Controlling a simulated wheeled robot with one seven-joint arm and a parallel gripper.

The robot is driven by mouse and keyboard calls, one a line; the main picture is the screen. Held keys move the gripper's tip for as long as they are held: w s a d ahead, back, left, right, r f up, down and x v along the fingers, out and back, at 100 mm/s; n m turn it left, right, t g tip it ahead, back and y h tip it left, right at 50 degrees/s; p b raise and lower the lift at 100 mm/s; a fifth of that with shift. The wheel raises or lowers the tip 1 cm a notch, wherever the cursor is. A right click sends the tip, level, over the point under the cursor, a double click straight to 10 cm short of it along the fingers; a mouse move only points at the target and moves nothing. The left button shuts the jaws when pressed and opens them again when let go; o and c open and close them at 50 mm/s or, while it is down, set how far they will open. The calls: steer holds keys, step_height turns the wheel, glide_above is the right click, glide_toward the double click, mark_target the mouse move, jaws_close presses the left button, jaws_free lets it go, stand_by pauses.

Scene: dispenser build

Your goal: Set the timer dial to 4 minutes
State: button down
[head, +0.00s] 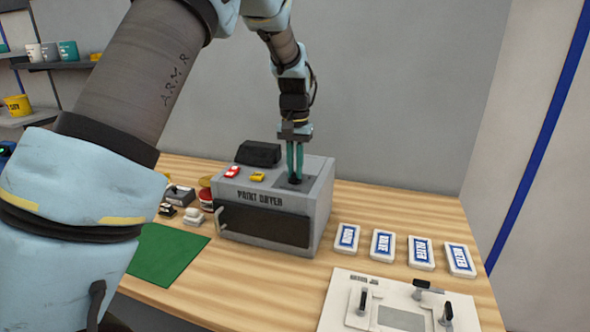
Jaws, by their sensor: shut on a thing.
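The grey paint dryer box (322,210) stands on the wooden table, with a dark door (262,226) on its front. The timer dial (294,182) is a small dark knob on a dark plate at the right of the dryer's top. My gripper (295,177) points straight down with its teal fingers shut on the dial. The fingers hide much of the dial, and its setting and any minute marks are too small to read.
A green mat (165,254) lies left. Several labelled blocks (382,244) and a white clamp board (340,300) lie right.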

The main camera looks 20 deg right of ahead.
mark_target(295, 173)
stand_by(0.3)
steer(key=c, duration=0.9)
jaws_free()
steer(key=shift+r, duration=0.1)
step_height(295, 173, up, 11)
steer(key=b, duration=0.2)
steer(key=shift+b, duration=0.35)
steer(key=shift+f, duration=0.2)
